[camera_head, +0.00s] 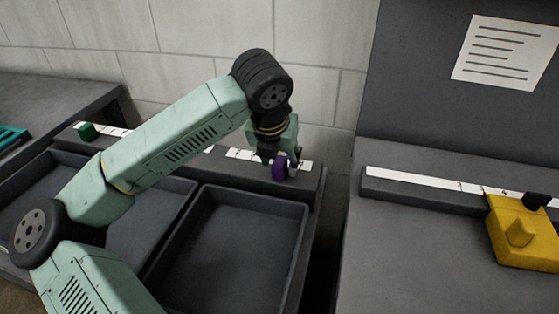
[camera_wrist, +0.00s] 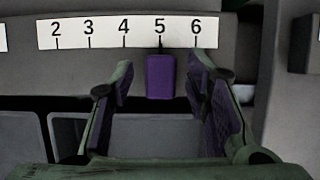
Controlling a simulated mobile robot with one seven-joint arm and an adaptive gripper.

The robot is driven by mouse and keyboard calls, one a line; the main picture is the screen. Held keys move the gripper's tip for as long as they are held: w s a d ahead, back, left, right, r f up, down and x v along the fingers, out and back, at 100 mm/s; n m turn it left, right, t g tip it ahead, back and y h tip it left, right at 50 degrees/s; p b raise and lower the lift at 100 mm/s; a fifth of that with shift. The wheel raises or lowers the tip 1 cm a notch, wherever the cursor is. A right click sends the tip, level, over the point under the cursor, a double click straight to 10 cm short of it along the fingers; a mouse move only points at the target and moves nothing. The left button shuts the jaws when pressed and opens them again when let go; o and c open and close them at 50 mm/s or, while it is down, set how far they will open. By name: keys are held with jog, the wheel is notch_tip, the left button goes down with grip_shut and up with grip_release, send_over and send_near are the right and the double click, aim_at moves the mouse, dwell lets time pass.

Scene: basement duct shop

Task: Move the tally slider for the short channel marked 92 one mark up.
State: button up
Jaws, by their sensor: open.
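A purple slider (camera_wrist: 160,77) stands at the mark 5 of a white number strip (camera_wrist: 84,32) that shows 2 to 6 in the wrist view. It also shows in the head view (camera_head: 279,168), partly covered by my gripper. My gripper (camera_wrist: 161,86) is open, with one finger on each side of the purple slider and a gap on both sides. A green slider (camera_head: 86,131) sits on the far left strip in the head view. No label reading 92 is legible, so I cannot tell from a label which slider is its own.
Dark open trays (camera_head: 233,240) stand in front of the slider rail. To the right, beyond a gap, another bench carries a strip (camera_head: 425,183) and a yellow block (camera_head: 522,232) with a black piece by it. A lined sheet (camera_head: 505,52) hangs at the upper right.

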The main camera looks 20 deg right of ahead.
jog(key=v, duration=1.1)
jog(key=shift+r, duration=0.1)
